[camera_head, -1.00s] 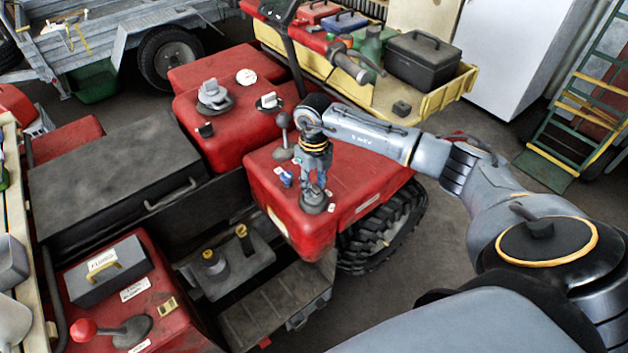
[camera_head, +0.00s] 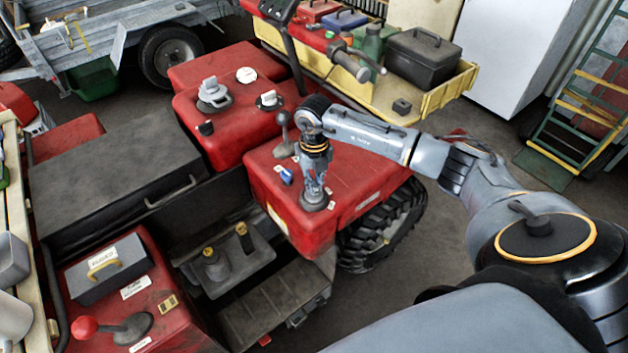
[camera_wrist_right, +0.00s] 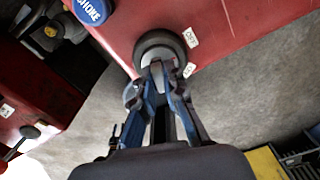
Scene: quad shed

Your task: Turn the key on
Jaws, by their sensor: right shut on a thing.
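The round dark key switch (camera_head: 318,205) sits on the front corner of the red quad body. It also shows in the right wrist view (camera_wrist_right: 160,40), with two small white labels beside it, one reading OFF. My right gripper (camera_head: 312,192) points down onto the switch from above. In the right wrist view its blue-grey fingertips (camera_wrist_right: 160,72) are closed together at the switch, around the key. The key itself is mostly hidden between the fingers, so its exact angle cannot be told. My left gripper is not in view.
A blue CHOKE knob (camera_wrist_right: 90,8) sits close to the switch. A black-knobbed lever (camera_head: 283,120) stands behind my right gripper. The black seat (camera_head: 115,170) and a red-knobbed lever (camera_head: 85,327) are to the left. A yellow-edged cargo rack (camera_head: 440,98) lies behind my right arm.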

